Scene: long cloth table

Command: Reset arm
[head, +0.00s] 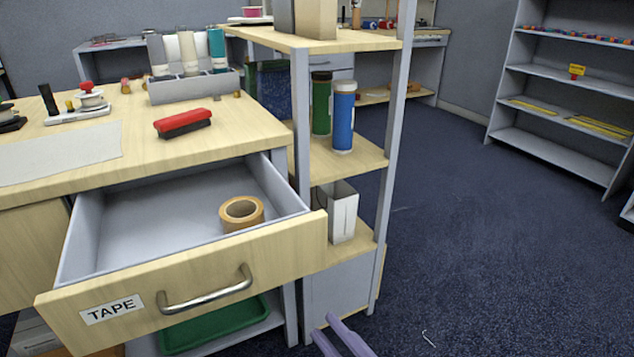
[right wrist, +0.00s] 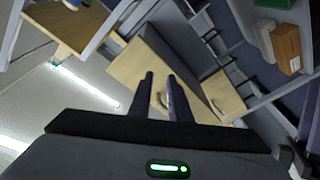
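My right gripper (head: 325,328) shows at the bottom of the head view, with two purple fingers apart and nothing between them. It is to the right of the open drawer and clear of its handle (head: 207,292). In the right wrist view the same fingers (right wrist: 160,75) are dark, with a gap between them. The drawer (head: 160,285), labelled TAPE, is pulled out and holds a brown tape roll (head: 241,213) near its right side. My left gripper is not in the head view.
The desk top (head: 235,128) holds a red-topped eraser (head: 183,122) and a grey holder with bottles (head: 190,86). A shelf rack with a green bottle (head: 320,105) and a blue bottle (head: 343,118) stands right of the drawer. Carpet (head: 480,240) on the right is mostly clear.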

